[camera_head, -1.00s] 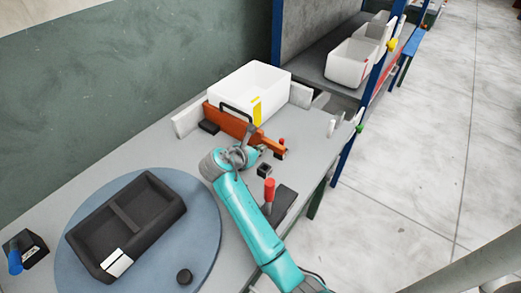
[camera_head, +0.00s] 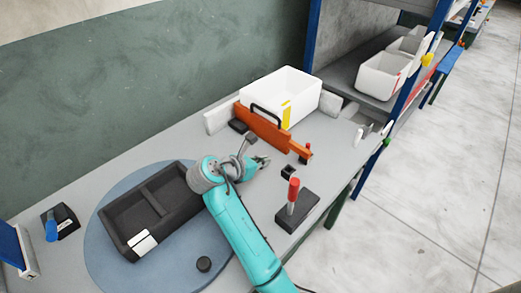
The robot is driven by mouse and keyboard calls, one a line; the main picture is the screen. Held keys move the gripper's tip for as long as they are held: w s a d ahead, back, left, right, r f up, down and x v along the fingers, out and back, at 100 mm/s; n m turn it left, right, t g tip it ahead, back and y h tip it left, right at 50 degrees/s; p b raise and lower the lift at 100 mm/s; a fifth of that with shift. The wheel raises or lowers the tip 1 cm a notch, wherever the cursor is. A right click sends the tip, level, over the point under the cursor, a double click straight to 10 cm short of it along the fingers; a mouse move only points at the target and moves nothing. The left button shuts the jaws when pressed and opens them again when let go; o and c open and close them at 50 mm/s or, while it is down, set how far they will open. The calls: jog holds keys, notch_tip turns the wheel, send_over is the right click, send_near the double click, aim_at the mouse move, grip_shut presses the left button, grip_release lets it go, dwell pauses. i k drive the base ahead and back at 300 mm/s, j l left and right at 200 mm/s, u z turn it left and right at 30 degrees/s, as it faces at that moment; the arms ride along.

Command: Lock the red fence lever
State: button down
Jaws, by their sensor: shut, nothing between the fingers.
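An orange-red fence board (camera_head: 265,128) with a black handle (camera_head: 266,113) stands along the front of a white bin. A small red-topped peg (camera_head: 307,148) stands at its right end. A lever with a red grip (camera_head: 293,188) stands upright on a black base (camera_head: 298,210) nearer the table's front edge; I cannot tell which of the two is the fence lever. My gripper (camera_head: 264,162) is shut and empty, above the table in front of the fence and left of the red-gripped lever. It appears apart from both. Its wrist hides some table behind it.
A white bin (camera_head: 270,85) sits behind the fence. A small black block (camera_head: 288,172) lies between fence and lever. A dark divided tray (camera_head: 125,220) rests on a blue-grey round plate (camera_head: 100,255) at left. A shelf with white bins (camera_head: 385,76) stands at right.

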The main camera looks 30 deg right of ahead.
aim_at(294, 185)
jog(key=k+j, duration=0.7)
jog(key=k, duration=0.2)
